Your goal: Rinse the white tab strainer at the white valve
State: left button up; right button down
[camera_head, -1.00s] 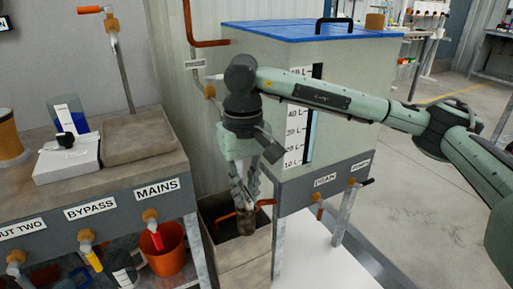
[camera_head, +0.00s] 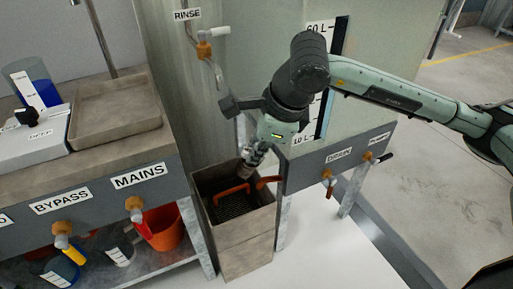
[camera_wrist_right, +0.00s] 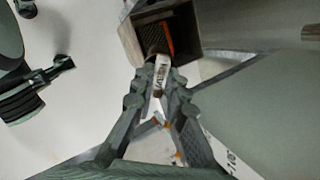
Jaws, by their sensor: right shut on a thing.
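My right gripper (camera_head: 256,156) is shut on the strainer, a small dark cylinder with a white, lettered tab. In the right wrist view the tab (camera_wrist_right: 161,72) sits between the fingertips (camera_wrist_right: 160,88). The strainer's dark end points towards the open box; I cannot tell whether it is inside the rim. In the head view the gripper mostly hides the strainer (camera_head: 244,172). The white valve (camera_head: 217,31) is on a pipe under the RINSE sign, above and left of the gripper. My left gripper is not in view.
The open box (camera_head: 245,222) stands below the gripper, with an orange handle (camera_head: 232,193) inside. The tank (camera_head: 405,75) is close behind my right arm. The bench (camera_head: 100,172) with labelled valves is at the left. Pale floor (camera_head: 325,245) lies clear in front.

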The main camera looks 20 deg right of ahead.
jog(key=m, duration=0.1)
jog(key=m+t+h, duration=0.1)
jog(key=m, duration=0.1)
jog(key=shift+r+m+h, duration=0.2)
jog(key=shift+m+h, duration=0.1)
jog(key=shift+w+f, duration=0.15)
jog(key=shift+w, duration=0.7)
jog(key=shift+w+f+p, duration=0.15)
jog(key=shift+w, duration=0.5)
jog(key=shift+w+f+p, duration=0.15)
jog(key=shift+w, duration=0.45)
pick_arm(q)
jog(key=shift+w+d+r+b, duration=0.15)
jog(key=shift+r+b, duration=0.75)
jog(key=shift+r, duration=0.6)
pick_arm(e)
jog(key=w+f, duration=0.2)
jog(key=w, duration=0.7)
jog(key=shift+w, duration=0.25)
jog(key=shift+d, duration=0.1)
